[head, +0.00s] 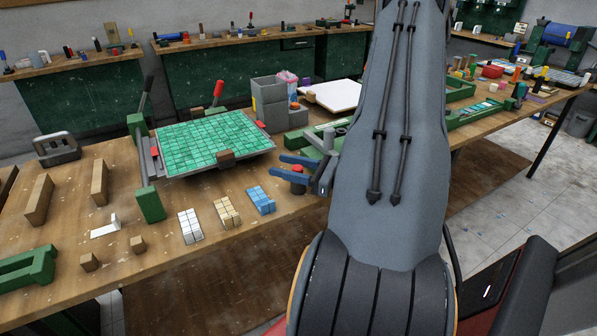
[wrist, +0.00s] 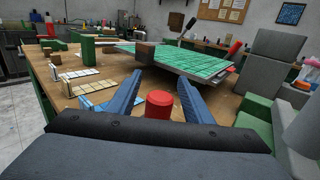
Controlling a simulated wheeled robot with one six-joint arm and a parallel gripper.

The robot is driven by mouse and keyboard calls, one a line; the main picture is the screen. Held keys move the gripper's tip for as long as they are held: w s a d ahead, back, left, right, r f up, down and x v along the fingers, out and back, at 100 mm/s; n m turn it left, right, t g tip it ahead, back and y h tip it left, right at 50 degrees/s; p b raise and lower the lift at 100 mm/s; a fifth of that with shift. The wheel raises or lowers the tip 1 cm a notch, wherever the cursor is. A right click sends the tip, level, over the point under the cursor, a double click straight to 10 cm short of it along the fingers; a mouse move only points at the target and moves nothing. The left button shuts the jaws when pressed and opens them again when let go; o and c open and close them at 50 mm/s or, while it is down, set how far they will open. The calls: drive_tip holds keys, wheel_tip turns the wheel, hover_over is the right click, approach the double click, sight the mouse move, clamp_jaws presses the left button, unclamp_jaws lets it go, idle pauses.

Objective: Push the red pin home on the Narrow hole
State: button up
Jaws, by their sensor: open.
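My gripper (head: 277,164) is open, its blue fingers spread over the bench to the right of the green-tiled sheet. A short red cylinder (wrist: 159,104) stands between the fingers in the wrist view, with nothing gripped. Its red top also shows in the head view (head: 297,168) beside the lower finger. The green mosaic sheet (head: 212,142) lies on a grey tray, with red pieces at its left corner (head: 154,151) and right corner (head: 260,124). I cannot tell which red piece is the pin. No hole or label for Narrow is readable.
White (head: 190,226), beige (head: 227,212) and blue (head: 261,200) tile blocks lie along the bench front. A brown block (head: 225,158) sits at the tray's front edge. A red-handled lever (head: 218,90) rises behind the tray. Grey bins (head: 271,100) stand at the right.

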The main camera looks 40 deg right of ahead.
drive_tip(key=shift+w+a, duration=0.1)
drive_tip(key=shift+w, duration=0.1)
clamp_jaws()
drive_tip(key=shift+r, duration=0.1)
